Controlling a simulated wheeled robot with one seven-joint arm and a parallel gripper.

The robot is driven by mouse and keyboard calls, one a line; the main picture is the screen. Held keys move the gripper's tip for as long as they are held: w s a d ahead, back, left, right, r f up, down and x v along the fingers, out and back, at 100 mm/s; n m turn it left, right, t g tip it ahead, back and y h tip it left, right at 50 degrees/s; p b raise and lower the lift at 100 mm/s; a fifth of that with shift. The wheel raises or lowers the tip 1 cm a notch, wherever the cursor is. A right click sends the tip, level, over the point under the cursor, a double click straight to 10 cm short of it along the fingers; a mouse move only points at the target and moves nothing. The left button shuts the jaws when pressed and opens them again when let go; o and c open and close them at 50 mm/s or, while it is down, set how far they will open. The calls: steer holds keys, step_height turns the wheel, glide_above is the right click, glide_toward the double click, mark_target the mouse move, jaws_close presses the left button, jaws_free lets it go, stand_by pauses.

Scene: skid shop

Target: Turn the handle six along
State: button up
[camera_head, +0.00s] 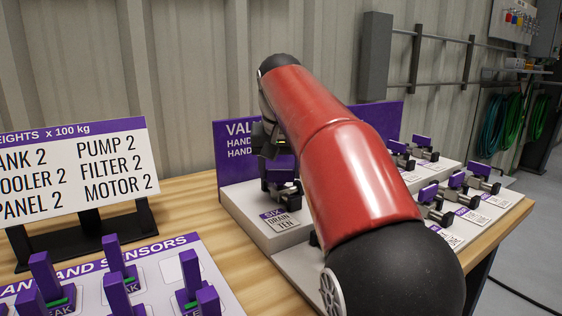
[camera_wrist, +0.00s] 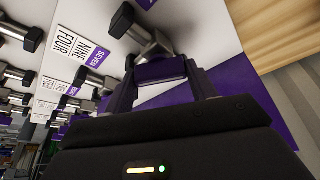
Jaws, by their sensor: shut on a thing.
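My gripper (camera_head: 268,140) reaches down to this valve from above, partly behind my red arm. In the wrist view, my gripper (camera_wrist: 163,88) is shut on the purple handle (camera_wrist: 160,70), with one finger at each end. The metal valve body (camera_wrist: 146,40) shows just beyond the handle and runs at a slant to it. Exactly how far the handle is turned is hard to tell.
Several other purple-handled valves (camera_head: 437,200) stand on the board to the right, partly behind my arm. A purple sign (camera_head: 233,150) stands behind the board. At left are a weights sign (camera_head: 75,165) and a panel of purple sensor blocks (camera_head: 150,270). Bare wooden bench (camera_head: 190,205) lies between.

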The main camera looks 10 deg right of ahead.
mark_target(279, 170)
steer(key=m+h, duration=0.1)
steer(key=m, duration=0.1)
steer(key=m+h, duration=0.1)
steer(key=m, duration=0.2)
steer(key=shift+w+a+m+g+p, duration=0.15)
steer(key=shift+m+g+p, duration=0.15)
steer(key=shift+g, duration=0.1)
steer(key=m+g, duration=0.1)
steer(key=m, duration=0.2)
steer(key=m+h, duration=0.1)
steer(key=m, duration=0.2)
steer(key=shift+w+g, duration=0.1)
steer(key=shift+g, duration=0.3)
steer(key=o, duration=1)
steer(key=shift+a+r, duration=0.25)
steer(key=shift+r, duration=0.25)
steer(key=shift+v, duration=0.9)
steer(key=s+a, duration=0.1)
steer(key=a, duration=0.3)
steer(key=s+a, duration=0.1)
steer(key=a, duration=0.2)
steer(key=s+a, duration=0.1)
steer(key=a, duration=0.3)
steer(key=shift+s+a, duration=0.3)
steer(key=shift+s, duration=0.05)
